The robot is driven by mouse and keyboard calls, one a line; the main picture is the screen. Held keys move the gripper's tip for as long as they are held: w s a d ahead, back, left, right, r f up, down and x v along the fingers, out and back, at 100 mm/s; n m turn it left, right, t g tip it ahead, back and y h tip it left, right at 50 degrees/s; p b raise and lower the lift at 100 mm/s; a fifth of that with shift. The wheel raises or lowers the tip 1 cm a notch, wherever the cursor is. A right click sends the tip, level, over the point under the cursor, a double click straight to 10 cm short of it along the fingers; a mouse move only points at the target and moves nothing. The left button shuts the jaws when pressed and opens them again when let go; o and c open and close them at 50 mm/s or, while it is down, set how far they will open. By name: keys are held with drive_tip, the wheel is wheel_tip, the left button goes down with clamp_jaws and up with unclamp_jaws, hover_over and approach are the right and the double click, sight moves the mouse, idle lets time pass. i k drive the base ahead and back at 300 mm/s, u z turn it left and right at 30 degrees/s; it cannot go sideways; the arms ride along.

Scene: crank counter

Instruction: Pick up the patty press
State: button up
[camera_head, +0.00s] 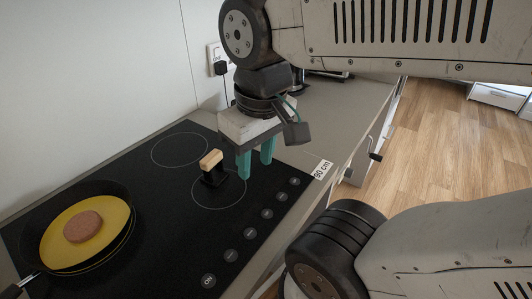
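The patty press (212,168) stands upright on the black cooktop, with a light wooden handle on top and a dark body below. Its base is hard to tell from the dark glass. My gripper (255,172) points down just to the right of the press, with two teal fingers. The fingers are apart with a gap between them and nothing visible in it. The press is outside the fingers, and no contact is visible.
A yellow-bottomed pan (121,232) with a brown patty (82,227) sits on the cooktop (170,203) at left. A "90 cm" label (322,169) lies on the counter (335,105). A wall outlet (214,58) is behind.

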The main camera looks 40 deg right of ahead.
sight(214, 177)
drive_tip(key=z, duration=0.9)
drive_tip(key=k, duration=0.45)
drive_tip(key=z, duration=0.45)
